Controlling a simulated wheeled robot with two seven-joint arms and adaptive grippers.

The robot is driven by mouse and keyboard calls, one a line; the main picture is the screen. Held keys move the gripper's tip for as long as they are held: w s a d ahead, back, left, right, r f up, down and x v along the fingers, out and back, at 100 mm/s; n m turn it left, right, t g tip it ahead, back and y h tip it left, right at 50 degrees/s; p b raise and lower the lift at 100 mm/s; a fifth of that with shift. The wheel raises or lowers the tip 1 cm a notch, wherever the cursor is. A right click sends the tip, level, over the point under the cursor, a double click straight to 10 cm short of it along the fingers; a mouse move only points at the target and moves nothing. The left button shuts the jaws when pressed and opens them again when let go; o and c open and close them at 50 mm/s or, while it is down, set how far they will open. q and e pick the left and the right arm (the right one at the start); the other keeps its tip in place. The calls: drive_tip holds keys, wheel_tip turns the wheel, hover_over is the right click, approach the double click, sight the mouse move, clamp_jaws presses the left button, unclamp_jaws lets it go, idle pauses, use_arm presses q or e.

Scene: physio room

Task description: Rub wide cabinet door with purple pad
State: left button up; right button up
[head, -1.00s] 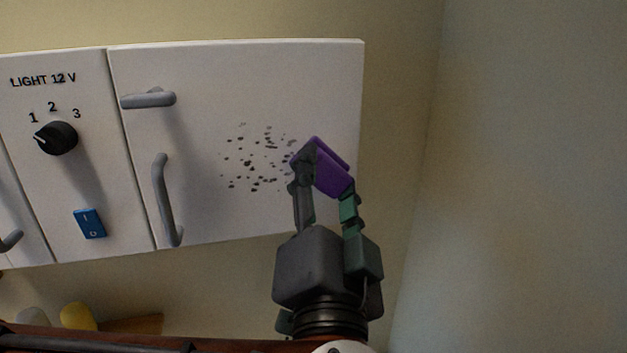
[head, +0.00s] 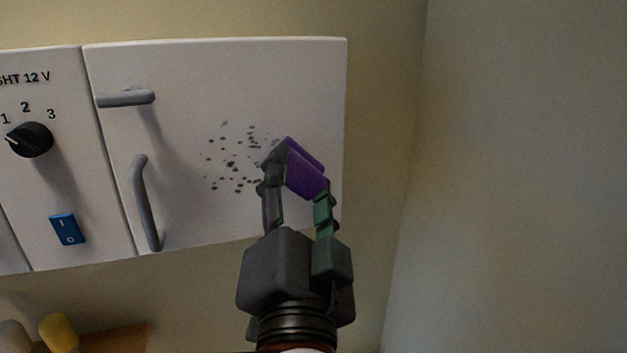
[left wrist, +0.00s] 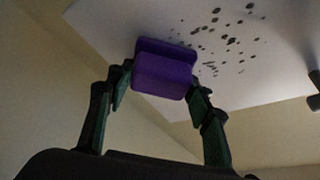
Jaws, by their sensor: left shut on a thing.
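My left gripper (head: 296,176) is shut on the purple pad (head: 306,172) in front of the door's right part, at the right edge of the specks. The left wrist view shows the pad (left wrist: 163,75) between the two fingers, close to the door (left wrist: 120,22), with specks (left wrist: 225,38) beside it. I cannot tell whether the pad touches the door. My right gripper is not in view.
A grey horizontal handle (head: 126,98) and a grey vertical handle (head: 147,205) stick out on the door's left side. Left of it is a panel with a black knob (head: 30,139) and a blue switch (head: 68,229). A yellow object (head: 58,332) stands below. A bare wall (head: 500,150) lies right.

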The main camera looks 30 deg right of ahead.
sight(264, 169)
use_arm(q)
drive_tip(key=shift+w+a+b, duration=0.15)
drive_tip(key=shift+w+a, duration=0.1)
drive_tip(key=shift+a, duration=0.55)
drive_tip(key=shift+w+a+b, duration=0.15)
drive_tip(key=shift+w+a, duration=0.1)
drive_tip(key=shift+a, duration=0.55)
drive_tip(key=shift+w+a+b, duration=0.15)
drive_tip(key=shift+w+a, duration=0.1)
drive_tip(key=shift+a, duration=0.55)
drive_tip(key=shift+w+a, duration=0.2)
drive_tip(key=shift+a, duration=0.65)
drive_tip(key=shift+w+a, duration=0.15)
drive_tip(key=shift+a, duration=0.45)
